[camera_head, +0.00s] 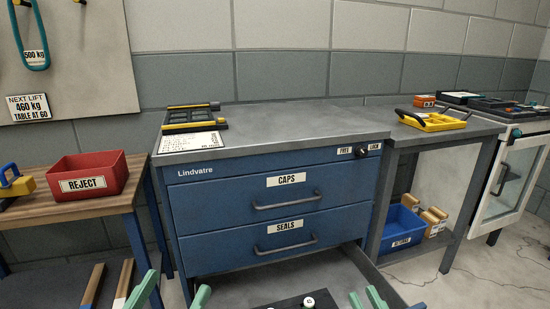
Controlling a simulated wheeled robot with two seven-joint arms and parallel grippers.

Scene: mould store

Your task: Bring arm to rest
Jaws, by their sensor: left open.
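My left gripper (171,294) is at the bottom edge, left of the open drawer. Its two green fingers stand wide apart with nothing seen between them. My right gripper (367,298) is at the bottom edge, over the right part of the open drawer. Its green fingertips are a little apart; the rest is cut off, so whether it holds anything is hidden. The blue cabinet (190,212) has its CAPS and SEALS drawers shut. The drawer below (367,273) is pulled out, with a dark object (290,303) bearing white round tops partly visible at the bottom edge.
A red REJECT bin (92,174) stands on the wooden bench (110,204) at left. A black-yellow frame (192,116) and a paper (190,145) lie on the cabinet top. A yellow tray (433,122) is at right, and a blue RETURNS bin (402,227) sits on the shelf below.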

